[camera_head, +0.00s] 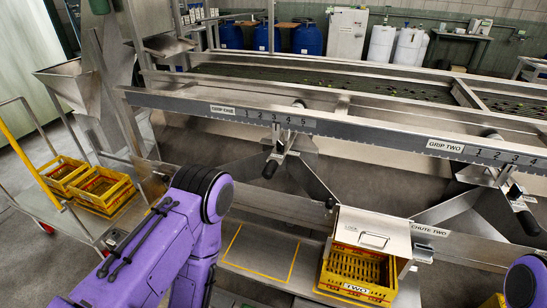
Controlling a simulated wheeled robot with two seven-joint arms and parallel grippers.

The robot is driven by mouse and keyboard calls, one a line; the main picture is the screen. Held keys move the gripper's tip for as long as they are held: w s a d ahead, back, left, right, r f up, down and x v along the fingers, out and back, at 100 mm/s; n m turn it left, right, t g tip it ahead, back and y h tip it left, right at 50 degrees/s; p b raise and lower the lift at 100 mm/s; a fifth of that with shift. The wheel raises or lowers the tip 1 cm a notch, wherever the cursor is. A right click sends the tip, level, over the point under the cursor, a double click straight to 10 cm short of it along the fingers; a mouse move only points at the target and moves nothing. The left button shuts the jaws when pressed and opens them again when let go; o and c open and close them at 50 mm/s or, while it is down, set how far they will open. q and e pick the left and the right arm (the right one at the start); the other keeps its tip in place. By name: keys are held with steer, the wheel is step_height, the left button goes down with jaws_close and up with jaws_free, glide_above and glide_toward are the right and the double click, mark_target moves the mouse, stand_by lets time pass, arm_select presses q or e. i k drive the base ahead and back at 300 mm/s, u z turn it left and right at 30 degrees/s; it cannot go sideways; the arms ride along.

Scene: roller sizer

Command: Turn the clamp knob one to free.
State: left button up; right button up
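The GRIP ONE scale (265,115), numbered 1 to 5, runs along the steel front rail. My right gripper is also out of view.
A similar GRIP TWO station (490,175) is at right. A yellow crate (357,275) sits under a steel chute cover (373,231). Yellow crates (103,190) stand at left on a cart.

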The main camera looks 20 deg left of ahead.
mark_target(280, 146)
steer(key=z, duration=0.95)
steer(key=i, duration=1.1)
steer(key=u, duration=0.85)
